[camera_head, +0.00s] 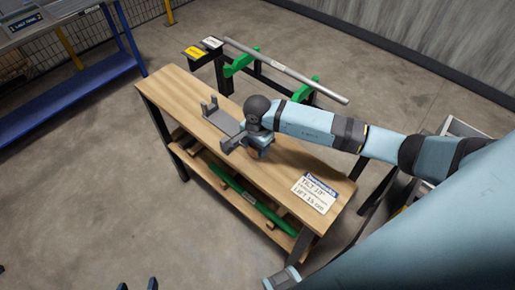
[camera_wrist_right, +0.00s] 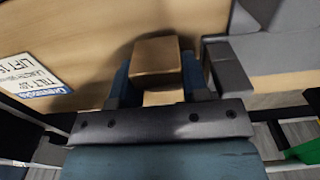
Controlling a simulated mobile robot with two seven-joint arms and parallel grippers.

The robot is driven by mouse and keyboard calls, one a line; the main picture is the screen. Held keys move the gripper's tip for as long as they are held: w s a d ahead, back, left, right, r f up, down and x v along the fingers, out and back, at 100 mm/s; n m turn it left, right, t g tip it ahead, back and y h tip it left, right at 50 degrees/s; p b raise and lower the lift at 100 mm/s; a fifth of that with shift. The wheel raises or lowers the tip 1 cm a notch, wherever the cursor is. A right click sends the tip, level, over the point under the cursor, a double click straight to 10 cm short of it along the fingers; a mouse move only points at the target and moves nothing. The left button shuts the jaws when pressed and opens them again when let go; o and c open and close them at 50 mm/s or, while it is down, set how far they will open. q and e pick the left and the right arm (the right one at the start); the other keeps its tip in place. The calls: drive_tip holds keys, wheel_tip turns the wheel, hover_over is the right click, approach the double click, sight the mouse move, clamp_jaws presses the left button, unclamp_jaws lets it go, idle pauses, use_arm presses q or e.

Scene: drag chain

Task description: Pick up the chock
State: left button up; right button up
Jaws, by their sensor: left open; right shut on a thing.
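The chock (camera_wrist_right: 156,55) is a brown wooden block between the fingers of my right gripper (camera_wrist_right: 156,80) in the right wrist view. That gripper is shut on it, over the wooden bench top. In the head view my right gripper (camera_head: 258,148) is low over the middle of the bench, and the chock cannot be made out there. Whether the chock touches the bench is unclear. Only the fingertips of my left gripper (camera_head: 137,285) show at the bottom edge of the head view; they are apart and empty, away from the bench.
A grey bracket (camera_head: 224,121) stands on the wooden bench (camera_head: 185,95) close to my right gripper. A printed card (camera_head: 314,192) lies at the bench's near right end. Behind, a metal bar (camera_head: 285,70) rests on green supports. A blue bench (camera_head: 75,90) stands at left.

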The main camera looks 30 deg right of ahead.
wheel_tip(320, 180, up, 19)
drive_tip(key=b, duration=0.1)
drive_tip(key=shift+f, duration=0.2)
idle(0.6)
